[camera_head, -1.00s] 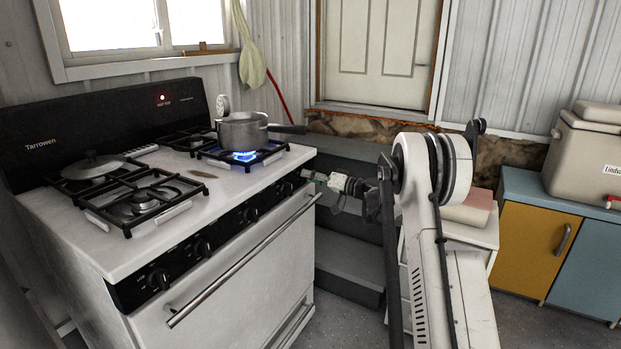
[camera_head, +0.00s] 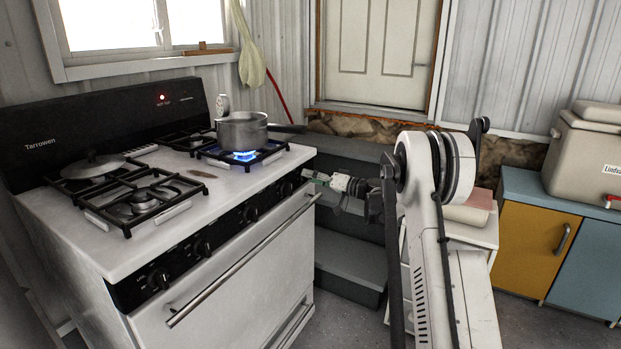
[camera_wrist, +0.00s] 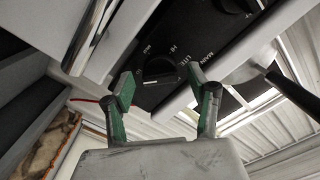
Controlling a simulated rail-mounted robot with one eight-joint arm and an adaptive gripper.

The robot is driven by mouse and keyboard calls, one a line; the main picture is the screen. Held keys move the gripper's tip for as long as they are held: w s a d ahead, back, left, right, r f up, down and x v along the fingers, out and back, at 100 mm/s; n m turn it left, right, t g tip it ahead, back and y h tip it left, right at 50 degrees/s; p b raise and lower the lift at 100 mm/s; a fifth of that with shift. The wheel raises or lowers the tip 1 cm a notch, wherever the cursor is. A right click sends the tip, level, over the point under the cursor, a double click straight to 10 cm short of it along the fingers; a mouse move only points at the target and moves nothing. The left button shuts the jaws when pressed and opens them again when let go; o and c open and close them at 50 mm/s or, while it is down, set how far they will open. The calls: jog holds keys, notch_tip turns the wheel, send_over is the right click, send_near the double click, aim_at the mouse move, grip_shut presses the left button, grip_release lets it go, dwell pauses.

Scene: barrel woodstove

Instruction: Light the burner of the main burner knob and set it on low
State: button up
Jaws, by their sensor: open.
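A black knob (camera_wrist: 160,68) on the stove's dark front panel shows in the wrist view, with printed marks including HI, LITE and MAIN around it. My gripper (camera_wrist: 166,92) is open, its two green-padded fingers apart on either side of the knob's lower edge; I cannot tell whether they touch it. In the head view my gripper (camera_head: 313,180) is at the right end of the stove front, beside the rightmost knobs (camera_head: 286,188). A blue flame (camera_head: 243,155) burns under a grey saucepan (camera_head: 242,130) on the right front burner.
The oven handle (camera_head: 240,262) runs along the front below the knobs; a bar end (camera_wrist: 95,35) is close in the wrist view. The saucepan's handle (camera_head: 287,128) points right over the stove edge. Grey steps (camera_head: 345,262) stand right of the stove.

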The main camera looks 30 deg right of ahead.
jog(key=v, duration=1.1)
dwell(0.4)
jog(key=s+a+r+g+h, duration=0.1)
jog(key=s+a+r+g, duration=0.2)
jog(key=a, duration=0.6)
jog(key=s+a+r+g+h, duration=0.15)
jog(key=s+a+r, duration=0.3)
jog(key=a, duration=0.55)
jog(key=s+a+r+g+h, duration=0.2)
jog(key=s+a+g, duration=0.1)
jog(key=s+a, duration=0.8)
jog(key=s+a+f+n+h, duration=0.1)
jog(key=s+f+h, duration=0.2)
jog(key=s, duration=1)
jog(key=s+a+f+h, duration=0.2)
jog(key=s+f, duration=0.1)
jog(key=s, duration=0.9)
notch_tip(320, 180, up, 12)
jog(key=p, duration=1.2)
jog(key=shift+s+r, duration=0.15)
jog(key=shift+s, duration=0.05)
